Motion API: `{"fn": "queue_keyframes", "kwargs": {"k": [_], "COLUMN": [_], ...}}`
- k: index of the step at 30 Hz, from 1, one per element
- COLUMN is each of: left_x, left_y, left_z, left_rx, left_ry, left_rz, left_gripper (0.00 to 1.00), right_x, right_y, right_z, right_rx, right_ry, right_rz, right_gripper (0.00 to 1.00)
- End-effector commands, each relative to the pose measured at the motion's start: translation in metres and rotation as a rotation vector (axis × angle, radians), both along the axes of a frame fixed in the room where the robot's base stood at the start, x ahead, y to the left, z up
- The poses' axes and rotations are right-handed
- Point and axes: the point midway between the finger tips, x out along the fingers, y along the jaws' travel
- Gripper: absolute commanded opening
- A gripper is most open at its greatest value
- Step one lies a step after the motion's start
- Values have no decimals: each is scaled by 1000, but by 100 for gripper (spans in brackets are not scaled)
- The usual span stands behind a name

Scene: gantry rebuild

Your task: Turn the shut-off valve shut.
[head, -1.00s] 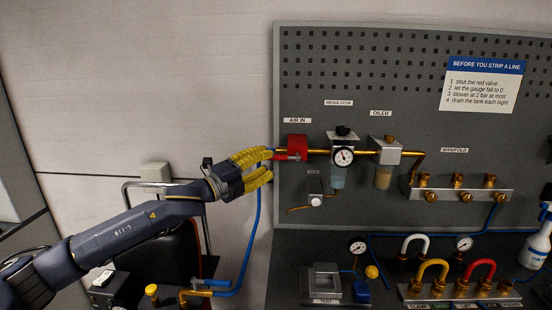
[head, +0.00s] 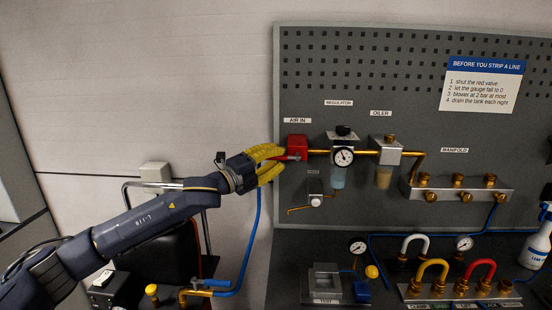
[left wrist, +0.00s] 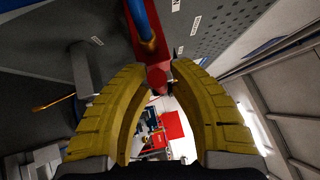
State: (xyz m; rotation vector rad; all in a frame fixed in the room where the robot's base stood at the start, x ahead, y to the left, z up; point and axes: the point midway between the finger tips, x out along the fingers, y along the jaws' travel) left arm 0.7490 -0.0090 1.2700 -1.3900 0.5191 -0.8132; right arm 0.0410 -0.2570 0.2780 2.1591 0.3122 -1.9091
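The shut-off valve is a red block (head: 297,143) under the AIR IN label, at the left end of the brass pipe on the grey panel. Its red handle (head: 289,158) points left out of the block. My left gripper (head: 279,160) has yellow fingers on either side of the handle and looks shut on it. In the left wrist view the fingertips (left wrist: 161,70) hug the red handle (left wrist: 158,77) closely; exact contact is hard to see. The fingers hide part of the handle in the head view. My right gripper is not in view.
The regulator gauge (head: 343,156) and the oiler (head: 386,152) hang right of the valve. A blue hose (head: 250,240) runs down below the valve. Coloured fittings sit on the bench.

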Motion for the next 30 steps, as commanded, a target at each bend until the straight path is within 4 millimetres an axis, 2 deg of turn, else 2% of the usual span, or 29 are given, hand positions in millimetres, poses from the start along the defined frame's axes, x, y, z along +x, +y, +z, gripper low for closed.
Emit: {"fn": "queue_keyframes", "kwargs": {"k": [1, 5, 30], "left_x": [0, 0, 2], "left_y": [0, 0, 2], "left_z": [0, 0, -1], "left_rx": [0, 0, -20], "left_ry": [0, 0, 2], "left_rz": [0, 0, 5], "left_gripper": [13, 0, 0], "right_x": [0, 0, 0], "right_y": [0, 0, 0], "right_z": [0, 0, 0], "right_rx": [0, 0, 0], "right_ry": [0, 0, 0], "right_rz": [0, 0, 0], "right_gripper": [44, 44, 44]}}
